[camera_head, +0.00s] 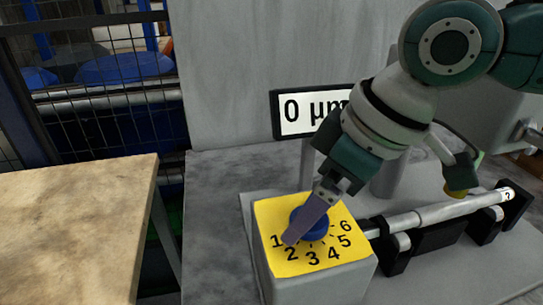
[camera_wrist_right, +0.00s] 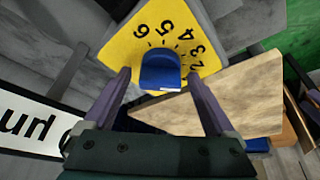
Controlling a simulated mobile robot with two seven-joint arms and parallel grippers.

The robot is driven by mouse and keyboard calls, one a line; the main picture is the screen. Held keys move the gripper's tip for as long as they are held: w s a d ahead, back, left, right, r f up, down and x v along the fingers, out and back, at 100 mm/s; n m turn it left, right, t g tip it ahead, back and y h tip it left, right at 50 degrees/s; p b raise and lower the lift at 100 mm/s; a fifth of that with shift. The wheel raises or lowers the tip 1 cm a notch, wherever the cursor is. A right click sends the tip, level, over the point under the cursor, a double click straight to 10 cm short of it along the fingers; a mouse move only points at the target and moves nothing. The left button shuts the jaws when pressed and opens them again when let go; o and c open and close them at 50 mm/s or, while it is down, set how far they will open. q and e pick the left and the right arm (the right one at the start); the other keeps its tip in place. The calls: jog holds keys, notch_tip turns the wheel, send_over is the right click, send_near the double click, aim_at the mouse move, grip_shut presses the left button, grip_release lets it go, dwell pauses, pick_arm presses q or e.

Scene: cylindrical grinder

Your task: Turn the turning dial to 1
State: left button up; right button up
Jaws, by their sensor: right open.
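The blue turning dial (camera_head: 318,228) sits on a yellow face (camera_head: 268,215) printed 1 to 6, on top of a grey box. In the right wrist view the dial (camera_wrist_right: 160,72) stands between the two fingers of my right gripper (camera_wrist_right: 158,76), which is open with a gap visible on both sides. A pale mark shows on the dial's near edge there; I cannot tell which number the dial is set to. In the head view my right gripper (camera_head: 305,222) reaches down from the upper right, its finger covering part of the dial. My left gripper is not in view.
A display (camera_head: 300,112) reading 0 µm stands behind the dial box. A metal shaft in black holders (camera_head: 440,237) lies right of the box. A wooden table (camera_head: 75,225) is at the left, with a mesh fence (camera_head: 100,75) behind it.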

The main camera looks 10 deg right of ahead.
jog(key=c, duration=1.3)
jog(key=shift+r+p, duration=0.15)
jog(key=shift+p, duration=0.35)
jog(key=m+h+p, duration=0.1)
jog(key=m+p, duration=0.2)
jog(key=p, duration=0.2)
jog(key=shift+s+r+t, duration=0.1)
jog(key=shift+r+t, duration=0.05)
jog(key=shift+t, duration=0.15)
jog(key=shift+a+m+h+p, duration=0.1)
jog(key=shift+m+h+p, duration=0.3)
jog(key=shift+m+p, duration=0.85)
jog(key=shift+f+m+p, duration=0.25)
jog(key=shift+m+p, duration=0.05)
jog(key=shift+m, duration=0.05)
jog(key=shift+t, duration=0.3)
jog(key=o, duration=1.3)
